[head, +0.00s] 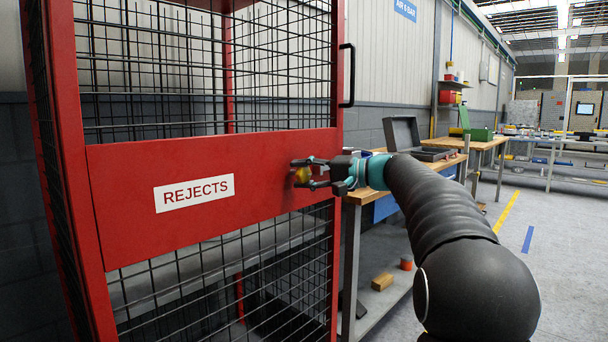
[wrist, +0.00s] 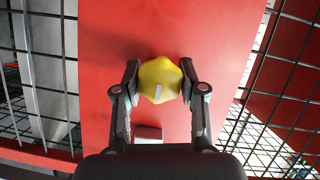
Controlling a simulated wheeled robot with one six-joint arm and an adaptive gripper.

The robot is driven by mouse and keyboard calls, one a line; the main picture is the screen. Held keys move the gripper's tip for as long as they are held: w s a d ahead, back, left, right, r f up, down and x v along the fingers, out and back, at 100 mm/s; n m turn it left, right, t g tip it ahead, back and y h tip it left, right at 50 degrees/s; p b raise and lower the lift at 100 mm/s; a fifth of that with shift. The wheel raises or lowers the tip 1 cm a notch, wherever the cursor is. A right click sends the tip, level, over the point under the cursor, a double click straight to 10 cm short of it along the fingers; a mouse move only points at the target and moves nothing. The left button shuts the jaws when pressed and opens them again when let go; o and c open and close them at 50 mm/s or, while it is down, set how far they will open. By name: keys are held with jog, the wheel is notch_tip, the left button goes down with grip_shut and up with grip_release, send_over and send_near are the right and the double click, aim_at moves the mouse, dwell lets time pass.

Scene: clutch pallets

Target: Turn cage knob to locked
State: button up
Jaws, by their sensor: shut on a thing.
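The red reject cage (head: 120,230) stands at the left in the head view, with mesh panels and a white REJECTS label (head: 194,193) on its red middle plate. The yellow knob (wrist: 159,80) sits on the red plate (wrist: 220,50) and shows in full in the wrist view. A pale mark on it runs almost along the picture's vertical, leaning slightly. In the head view the knob (head: 302,175) is partly covered by the fingers. My gripper (head: 306,174) is shut on the knob, with one finger on each side of it in the wrist view (wrist: 159,82).
A black handle (head: 347,76) stands out from the cage's right edge above the knob. A wooden workbench (head: 375,193) with an open dark case (head: 415,140) is just right of the cage. Grey floor (head: 540,250) is free at the right.

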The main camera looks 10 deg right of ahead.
jog(key=o, duration=1.2)
jog(key=shift+c, duration=0.2)
jog(key=shift+d, duration=0.1)
jog(key=v, duration=1.2)
jog(key=shift+f, duration=0.1)
